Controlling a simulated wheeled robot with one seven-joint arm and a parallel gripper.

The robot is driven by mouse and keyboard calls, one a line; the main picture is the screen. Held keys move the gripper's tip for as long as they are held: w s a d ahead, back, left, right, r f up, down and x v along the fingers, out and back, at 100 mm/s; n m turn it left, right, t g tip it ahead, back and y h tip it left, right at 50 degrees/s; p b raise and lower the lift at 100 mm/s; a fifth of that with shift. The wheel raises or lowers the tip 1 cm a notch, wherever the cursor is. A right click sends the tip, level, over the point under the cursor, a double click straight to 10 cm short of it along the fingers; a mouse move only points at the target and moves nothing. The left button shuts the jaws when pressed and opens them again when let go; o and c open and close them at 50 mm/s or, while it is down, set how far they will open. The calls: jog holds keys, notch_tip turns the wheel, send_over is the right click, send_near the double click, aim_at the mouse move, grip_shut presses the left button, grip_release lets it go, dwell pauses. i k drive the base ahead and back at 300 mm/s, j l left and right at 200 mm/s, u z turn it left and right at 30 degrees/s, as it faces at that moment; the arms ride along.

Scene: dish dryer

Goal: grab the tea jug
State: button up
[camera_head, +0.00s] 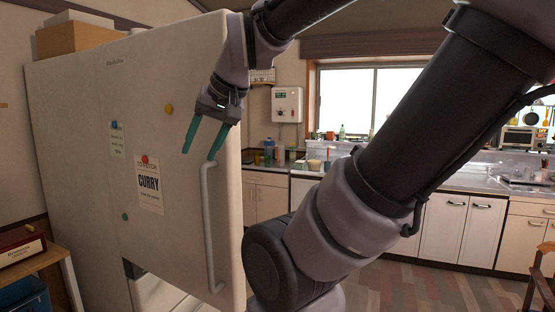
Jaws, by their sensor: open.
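I cannot make out a tea jug in this view. A long grey vertical handle (211,230) runs down the right part of the door. My gripper (199,156) has two teal fingers pointing down. They are apart with nothing between them. The fingertips appear close to the top end of the handle. I cannot tell whether they touch it.
My arm covers much of the centre and right. A counter (270,172) with several small bottles and containers runs along the back wall below a window (355,100). A wooden chair (540,275) stands at the right edge. A patterned floor (430,285) lies open before the cabinets.

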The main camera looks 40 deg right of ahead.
aim_at(281, 149)
jog(key=k+l+z, duration=0.15)
jog(key=k, duration=0.5)
jog(key=i+l+z, duration=0.15)
jog(key=z, duration=1.5)
jog(key=i+j, duration=0.1)
jog(key=i, duration=0.85)
jog(key=i+j, duration=0.1)
jog(key=i, duration=0.85)
jog(key=i+j+u, duration=0.15)
jog(key=i+u, duration=0.15)
jog(key=i, duration=0.45)
jog(key=i+u, duration=0.25)
jog(key=i, duration=0.5)
jog(key=i+l+u, duration=0.3)
jog(key=i, duration=0.4)
jog(key=i+j+u, duration=0.15)
jog(key=i, duration=0.65)
jog(key=i+j+u, duration=0.15)
jog(key=i, duration=0.7)
jog(key=z, duration=0.7)
